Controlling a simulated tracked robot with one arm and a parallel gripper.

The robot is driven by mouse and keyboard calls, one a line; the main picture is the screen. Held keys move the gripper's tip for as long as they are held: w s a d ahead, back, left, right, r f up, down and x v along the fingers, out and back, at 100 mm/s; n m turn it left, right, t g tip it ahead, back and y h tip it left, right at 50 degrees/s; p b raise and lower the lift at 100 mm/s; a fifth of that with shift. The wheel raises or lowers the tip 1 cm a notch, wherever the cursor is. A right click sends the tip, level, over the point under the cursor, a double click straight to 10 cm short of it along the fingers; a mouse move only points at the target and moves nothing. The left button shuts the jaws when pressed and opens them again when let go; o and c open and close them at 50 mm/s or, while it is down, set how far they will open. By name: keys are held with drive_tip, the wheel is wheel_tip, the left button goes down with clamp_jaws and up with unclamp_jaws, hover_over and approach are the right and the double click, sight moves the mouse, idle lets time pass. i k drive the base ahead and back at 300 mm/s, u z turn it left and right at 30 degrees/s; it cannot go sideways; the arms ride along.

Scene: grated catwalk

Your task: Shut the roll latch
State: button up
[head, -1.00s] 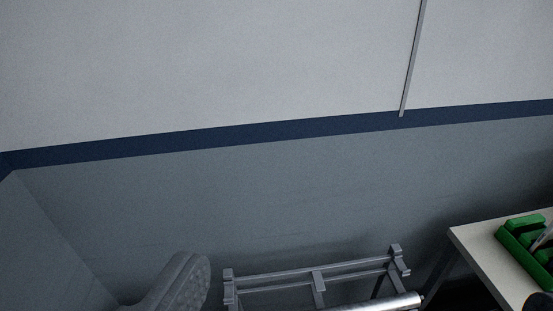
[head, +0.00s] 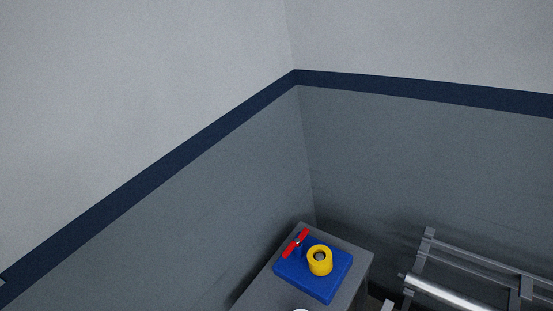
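A grey metal rack (head: 480,246) stands at the lower right, cut off by the picture's edges. A shiny metal bar or roll (head: 438,290) lies across it, sloping down to the right. I cannot make out a latch on the rack or tell whether one is open or shut. My gripper is not in view.
A grey stand (head: 350,241) in the room's corner bears a blue block (head: 325,288) with a yellow ring (head: 320,261) and a red handle (head: 295,243). Walls with a dark blue stripe (head: 180,151) close off the back and left. A narrow gap separates stand and rack.

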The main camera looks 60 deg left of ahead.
sight(296, 243)
drive_tip(key=u, duration=2.3)
drive_tip(key=k, duration=0.75)
drive_tip(key=z, duration=0.8)
drive_tip(key=i, duration=1)
